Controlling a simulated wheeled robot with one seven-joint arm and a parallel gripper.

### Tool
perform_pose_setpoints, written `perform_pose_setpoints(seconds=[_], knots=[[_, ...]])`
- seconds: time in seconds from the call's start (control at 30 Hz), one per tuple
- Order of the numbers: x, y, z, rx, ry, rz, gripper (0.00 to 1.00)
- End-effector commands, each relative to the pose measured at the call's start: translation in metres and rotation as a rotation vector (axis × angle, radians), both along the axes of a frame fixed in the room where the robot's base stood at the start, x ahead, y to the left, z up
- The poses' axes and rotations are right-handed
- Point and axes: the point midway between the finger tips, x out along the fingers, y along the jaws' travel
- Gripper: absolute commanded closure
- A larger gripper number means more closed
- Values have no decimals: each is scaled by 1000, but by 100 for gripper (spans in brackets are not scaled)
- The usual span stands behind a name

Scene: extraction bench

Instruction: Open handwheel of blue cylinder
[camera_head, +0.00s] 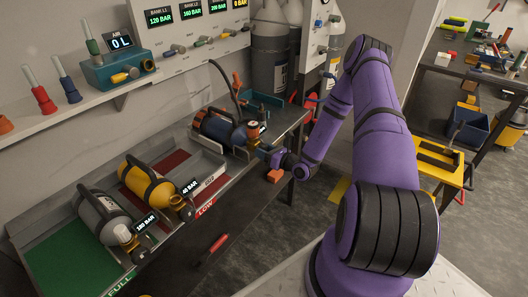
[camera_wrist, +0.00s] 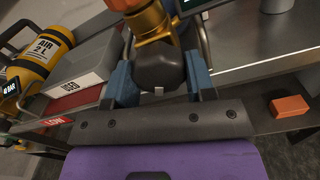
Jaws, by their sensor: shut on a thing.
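The blue cylinder (camera_head: 217,130) lies on its side in a cradle at the far end of the bench, its valve end toward my gripper. My gripper (camera_head: 268,151) is at that valve end. In the wrist view, the black handwheel (camera_wrist: 158,65) sits in front of a brass-coloured valve body (camera_wrist: 149,24). My gripper's two blue fingers (camera_wrist: 161,78) are on either side of the handwheel and shut on it. The blue cylinder's body is mostly out of the wrist view.
A yellow cylinder (camera_head: 148,183) and a grey cylinder (camera_head: 101,217) lie in trays to the left. An orange block (camera_head: 274,176) lies by the bench edge, also in the wrist view (camera_wrist: 290,106). A dark hose rises behind the blue cylinder.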

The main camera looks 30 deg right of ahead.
Motion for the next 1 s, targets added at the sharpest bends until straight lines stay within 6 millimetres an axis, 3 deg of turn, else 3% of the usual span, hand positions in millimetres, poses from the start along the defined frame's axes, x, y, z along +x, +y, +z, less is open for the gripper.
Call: perform_pose_setpoints(seconds=[1.0], knots=[[0, -3, -1, -908, -322, 3, 74]])
